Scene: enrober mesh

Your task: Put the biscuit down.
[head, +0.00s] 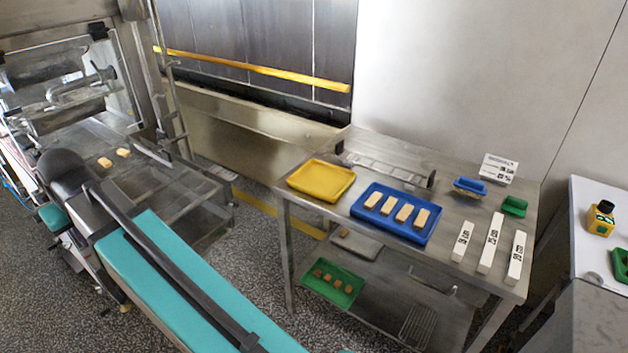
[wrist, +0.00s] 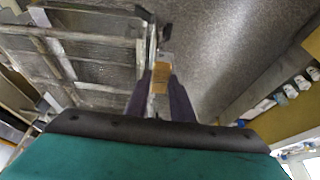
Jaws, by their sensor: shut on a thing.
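In the wrist view my gripper (wrist: 160,88) is shut on a tan biscuit (wrist: 161,76), with one dark finger on each side of it. Beyond the held biscuit are a metal frame on the left and speckled floor on the right. In the head view I cannot make out the gripper or the held biscuit behind my arm. Two biscuits (head: 105,162) (head: 123,153) lie on the mesh belt (head: 85,150) at the left. A blue tray (head: 365,217) on the steel table holds several biscuits in a row.
A white-topped bench (head: 600,225) stands at the right.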

